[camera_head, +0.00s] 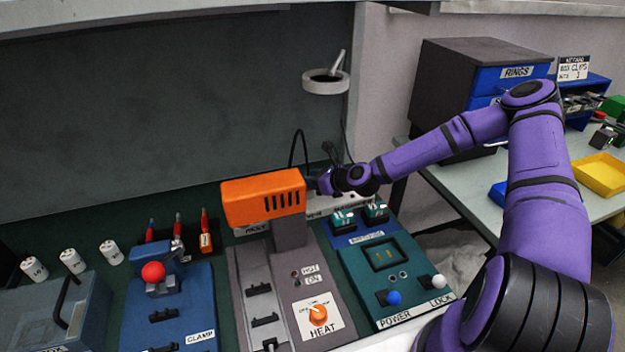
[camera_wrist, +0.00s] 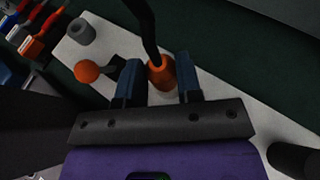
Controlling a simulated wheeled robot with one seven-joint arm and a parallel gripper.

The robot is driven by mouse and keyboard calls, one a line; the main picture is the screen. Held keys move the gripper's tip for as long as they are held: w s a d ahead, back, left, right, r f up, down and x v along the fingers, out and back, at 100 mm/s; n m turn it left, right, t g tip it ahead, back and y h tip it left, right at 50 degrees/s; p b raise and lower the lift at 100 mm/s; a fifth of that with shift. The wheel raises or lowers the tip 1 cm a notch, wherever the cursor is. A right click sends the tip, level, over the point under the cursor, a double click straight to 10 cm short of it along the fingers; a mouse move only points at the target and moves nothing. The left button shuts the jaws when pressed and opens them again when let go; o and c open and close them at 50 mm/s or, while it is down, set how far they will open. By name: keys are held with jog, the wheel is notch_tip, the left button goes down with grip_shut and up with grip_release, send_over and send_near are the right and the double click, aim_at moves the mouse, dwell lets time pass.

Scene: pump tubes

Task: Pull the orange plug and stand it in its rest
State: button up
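The orange plug (camera_wrist: 161,74), with a black cable rising from its top, stands on a white panel (camera_wrist: 115,42) in the wrist view. The two dark blue fingers of my gripper (camera_wrist: 160,82) are on either side of the plug, with a narrow gap showing at each side. The gripper is open around it. The plug's lower end and its socket are hidden. A grey hollow cylinder (camera_wrist: 81,31), possibly the rest, stands on the same panel. In the head view my gripper (camera_head: 325,182) is beside the orange housing, which hides the plug.
An orange ball on a dark lever (camera_wrist: 88,70) stands close to the left finger. The orange slotted housing (camera_head: 263,198) stands left of my gripper in the head view. Blue and teal switch boxes (camera_head: 383,255) lie in front of it. A black cable (camera_head: 299,148) loops up behind.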

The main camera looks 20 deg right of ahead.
jog(key=o, duration=0.3)
grip_shut()
jog(key=shift+r, duration=0.65)
dwell(0.3)
jog(key=shift+r, duration=2.1)
